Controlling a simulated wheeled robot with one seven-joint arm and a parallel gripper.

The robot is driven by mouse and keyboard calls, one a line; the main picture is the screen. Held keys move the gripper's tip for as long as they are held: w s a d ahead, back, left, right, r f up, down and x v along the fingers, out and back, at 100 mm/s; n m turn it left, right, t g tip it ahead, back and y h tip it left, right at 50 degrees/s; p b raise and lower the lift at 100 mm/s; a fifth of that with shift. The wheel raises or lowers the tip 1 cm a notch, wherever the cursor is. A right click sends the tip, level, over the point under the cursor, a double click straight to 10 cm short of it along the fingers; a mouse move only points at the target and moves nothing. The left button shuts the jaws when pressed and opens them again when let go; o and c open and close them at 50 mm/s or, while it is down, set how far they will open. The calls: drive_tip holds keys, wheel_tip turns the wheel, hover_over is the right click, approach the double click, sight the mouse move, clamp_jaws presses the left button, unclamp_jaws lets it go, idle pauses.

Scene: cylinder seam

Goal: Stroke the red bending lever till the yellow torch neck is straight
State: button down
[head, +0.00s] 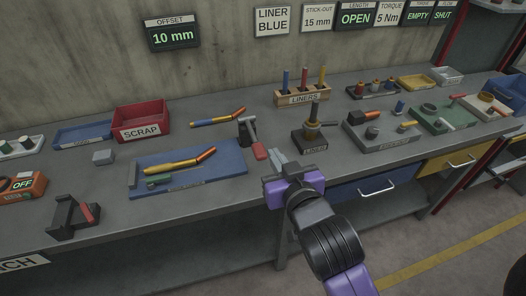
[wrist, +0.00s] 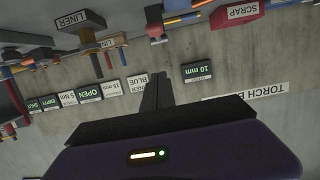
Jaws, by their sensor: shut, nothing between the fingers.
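A dark upright bending stand (head: 247,130) carries the red lever (head: 259,152), which hangs toward the front of the bench. In the wrist view the red lever (wrist: 155,31) shows upside down at the top. My gripper (head: 275,158) is shut and empty just right of the lever; I cannot tell whether it touches. Its closed fingers show in the wrist view (wrist: 155,90). A torch with a yellow and blue body (head: 212,122) lies left of the stand, its orange neck (head: 238,111) angled up. Another yellow torch (head: 170,167) with a bent orange-red neck lies on the blue tray (head: 230,178).
An offset display (head: 172,36) reads 10 mm on the wall. A red scrap bin (head: 141,121) stands at left. A dark fixture with a red handle (head: 75,216) sits front left.

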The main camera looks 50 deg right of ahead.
drive_tip(key=shift+f, duration=0.1)
idle(0.3)
drive_tip(key=p, duration=0.3)
hover_over(263, 155)
wheel_tip(263, 155, down, 2)
drive_tip(key=shift+f, duration=0.1)
wheel_tip(263, 155, down, 3)
drive_tip(key=shift+f, duration=0.65)
